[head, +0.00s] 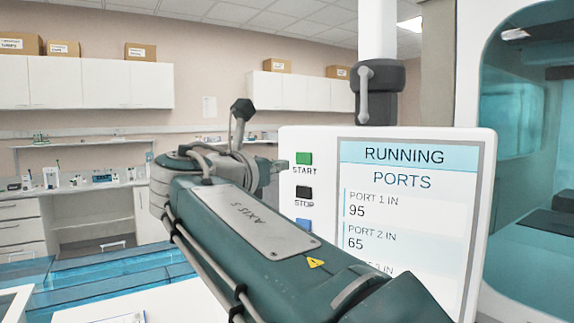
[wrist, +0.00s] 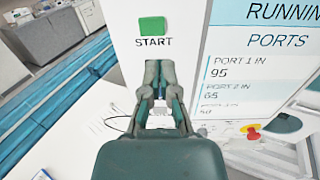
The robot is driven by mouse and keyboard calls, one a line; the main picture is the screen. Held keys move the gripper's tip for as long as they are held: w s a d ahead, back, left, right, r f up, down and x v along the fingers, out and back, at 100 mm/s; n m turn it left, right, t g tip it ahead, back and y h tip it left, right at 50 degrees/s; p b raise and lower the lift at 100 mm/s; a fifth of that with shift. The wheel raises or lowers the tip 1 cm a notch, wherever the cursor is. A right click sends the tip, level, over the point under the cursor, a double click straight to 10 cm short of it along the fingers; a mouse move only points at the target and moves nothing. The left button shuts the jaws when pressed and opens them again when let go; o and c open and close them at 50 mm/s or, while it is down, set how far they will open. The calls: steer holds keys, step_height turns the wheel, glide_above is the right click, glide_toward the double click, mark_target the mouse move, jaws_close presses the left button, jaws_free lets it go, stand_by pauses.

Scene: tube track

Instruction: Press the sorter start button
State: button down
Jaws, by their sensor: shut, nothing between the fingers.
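The green START button (head: 304,158) is at the top left of the white sorter panel, beside its screen. The button also shows in the wrist view (wrist: 152,26), above the word START. The screen (head: 405,200) reads RUNNING, with port counts below. My gripper (wrist: 158,66) is shut and empty, its fingertips just below the START label in the wrist view. In the head view my gripper (head: 283,165) is just left of the button, mostly hidden behind my arm. I cannot tell whether the fingertips touch the panel.
A black STOP button (head: 304,192) and a blue button (head: 304,225) sit below START. A clear-walled machine (head: 530,150) stands at the right. Blue tracks (head: 110,270) run at the lower left. Lab benches and cabinets line the back wall.

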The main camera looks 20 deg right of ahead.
steer(key=s+a, duration=0.3)
steer(key=a, duration=0.3)
steer(key=s+d+f+m+g+y, duration=0.25)
steer(key=s+d+f+m, duration=0.2)
steer(key=f, duration=0.45)
steer(key=s+d+f+m+g+y, duration=0.2)
steer(key=s+d+f+m+y, duration=0.15)
steer(key=d+f+m, duration=0.45)
steer(key=s+a+f+m+g+y, duration=0.1)
steer(key=s+a+f+m+y, duration=0.1)
steer(key=s+f+m, duration=0.4)
steer(key=s+a+f+m+g+y, duration=0.1)
steer(key=s+a+f+m+y, duration=0.2)
steer(key=f, duration=1.1)
steer(key=s+m+y, duration=0.2)
steer(key=s+m, duration=0.2)
steer(key=m, duration=0.1)
steer(key=shift+a, duration=0.1)
